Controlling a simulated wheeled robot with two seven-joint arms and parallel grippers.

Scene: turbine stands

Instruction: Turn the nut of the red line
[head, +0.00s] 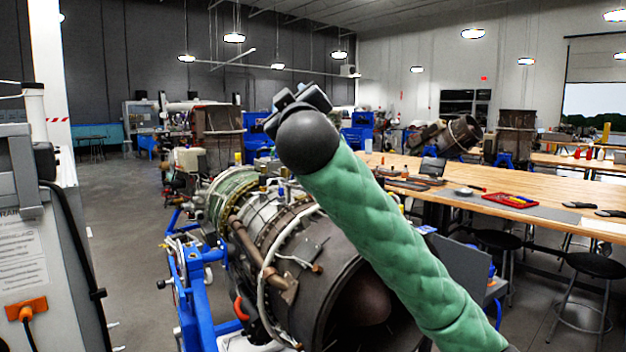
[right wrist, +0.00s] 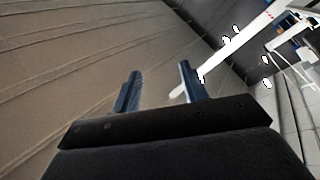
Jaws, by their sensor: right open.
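The turbine engine (head: 310,260) sits on a blue stand (head: 192,290) in the middle of the head view. A short curved red tube (head: 240,308) shows low on its left side; I cannot tell whether it is the red line. I cannot make out a nut on it. My right arm, in a green sleeve, crosses in front of the engine and hides part of it. My right gripper (right wrist: 160,88) is raised above the engine, open and empty, with bare room between its fingers. In the head view it shows small and dark (head: 300,100). My left gripper is out of view.
A wooden workbench (head: 520,190) with a red tray (head: 510,200) and tools runs along the right, with dark stools (head: 590,265) before it. A grey cabinet (head: 30,240) with a black cable stands close at the left. Open floor (head: 120,220) lies between cabinet and stand.

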